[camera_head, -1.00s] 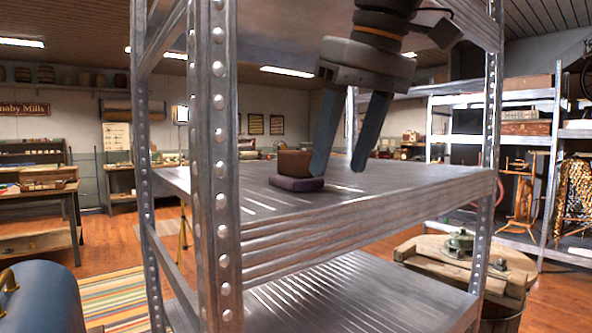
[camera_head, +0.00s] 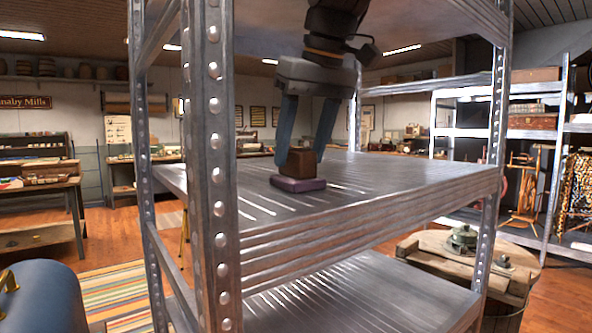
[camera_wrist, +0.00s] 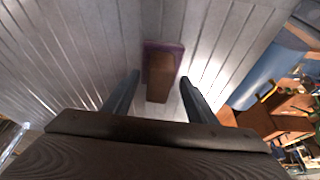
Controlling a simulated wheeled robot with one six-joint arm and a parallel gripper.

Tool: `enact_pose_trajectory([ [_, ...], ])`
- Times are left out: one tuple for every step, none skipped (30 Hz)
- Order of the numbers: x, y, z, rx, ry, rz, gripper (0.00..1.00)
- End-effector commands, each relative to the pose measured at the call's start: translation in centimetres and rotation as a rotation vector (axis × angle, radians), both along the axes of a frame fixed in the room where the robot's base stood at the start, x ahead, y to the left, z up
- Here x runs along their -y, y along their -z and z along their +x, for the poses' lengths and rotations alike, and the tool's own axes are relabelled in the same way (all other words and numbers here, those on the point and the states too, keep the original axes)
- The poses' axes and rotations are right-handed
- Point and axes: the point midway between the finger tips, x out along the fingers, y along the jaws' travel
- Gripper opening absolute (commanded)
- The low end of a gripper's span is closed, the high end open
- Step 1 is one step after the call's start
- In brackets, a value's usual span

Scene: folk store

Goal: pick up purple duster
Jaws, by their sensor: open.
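The purple duster (camera_head: 298,185) lies on the metal shelf (camera_head: 400,180), purple pad down, with a brown block-shaped handle (camera_head: 301,163) on top. My gripper (camera_head: 299,168) is open and points down over it, its two blue-grey fingers on either side of the brown handle in the head view. In the wrist view, the purple pad (camera_wrist: 165,47) and brown handle (camera_wrist: 160,78) show ahead, between the lines of the two fingers (camera_wrist: 158,84). Gaps show on both sides of the handle there. I cannot tell whether a finger touches it.
A perforated metal post (camera_head: 212,160) stands at the near left of the shelf. Another shelf board (camera_head: 340,30) is above my gripper, and a lower one (camera_head: 350,290) is below. The shelf right of the duster is clear.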

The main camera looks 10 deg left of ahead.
Motion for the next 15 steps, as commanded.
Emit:
enact_pose_trajectory([
  [-0.5, -0.1, 0.5, 0.0, 0.0, 0.0, 0.52],
  [-0.8, 0.0, 0.8, -0.001, 0.0, -0.001, 0.52],
  [-1.0, 0.1, 1.0, 0.0, 0.001, 0.0, 0.52],
  [-1.0, 0.5, 1.0, -0.001, 0.001, 0.0, 0.52],
  [-1.0, 0.7, 1.0, -0.001, 0.002, 0.0, 0.52],
  [-1.0, 0.9, 1.1, 0.0, 0.002, 0.0, 0.52],
  [-1.1, 1.0, 1.1, 0.0, 0.002, 0.0, 0.52],
  [-1.1, 1.0, 1.1, 0.001, 0.002, 0.001, 0.52],
  [-1.1, 1.1, 1.2, 0.001, 0.002, 0.001, 0.52],
  [-1.1, 1.1, 1.2, 0.001, 0.002, 0.001, 0.52],
  [-1.1, 1.1, 1.2, 0.001, 0.002, 0.001, 0.52],
  [-1.1, 1.1, 1.2, 0.001, 0.002, 0.001, 0.52],
  [-1.1, 1.1, 1.2, 0.001, 0.002, 0.001, 0.52],
  [-1.1, 1.1, 1.2, 0.001, 0.002, 0.001, 0.52],
  [-1.1, 1.1, 1.2, 0.001, 0.002, 0.001, 0.45],
])
